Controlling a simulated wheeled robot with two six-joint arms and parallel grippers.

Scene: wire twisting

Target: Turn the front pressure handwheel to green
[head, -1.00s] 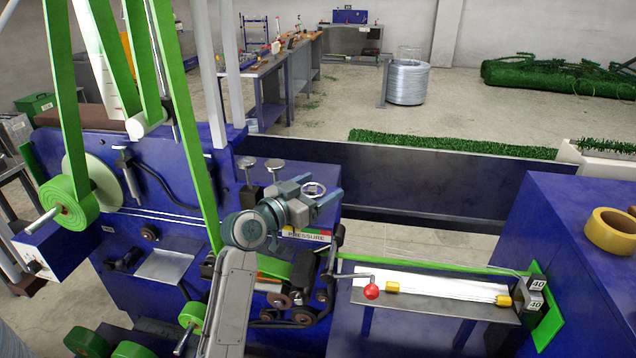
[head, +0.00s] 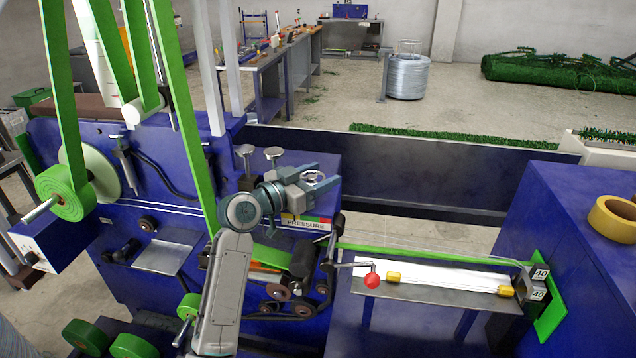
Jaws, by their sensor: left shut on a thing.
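The front pressure handwheel (head: 314,179) is a small metal wheel on top of the blue machine, partly hidden by my gripper. My left gripper (head: 311,183) reaches it from the left and is shut on it, with the fingers at its sides. Below it, a PRESSURE label (head: 305,224) carries a coloured strip with yellow, green and red parts. Part of the strip is covered by my wrist, and I cannot make out a pointer on it. My right gripper is out of view.
Green tape (head: 204,150) runs down just behind my arm. A lever with a red ball (head: 372,280) sticks out at the lower right. A yellow tape roll (head: 612,220) lies on the blue cabinet.

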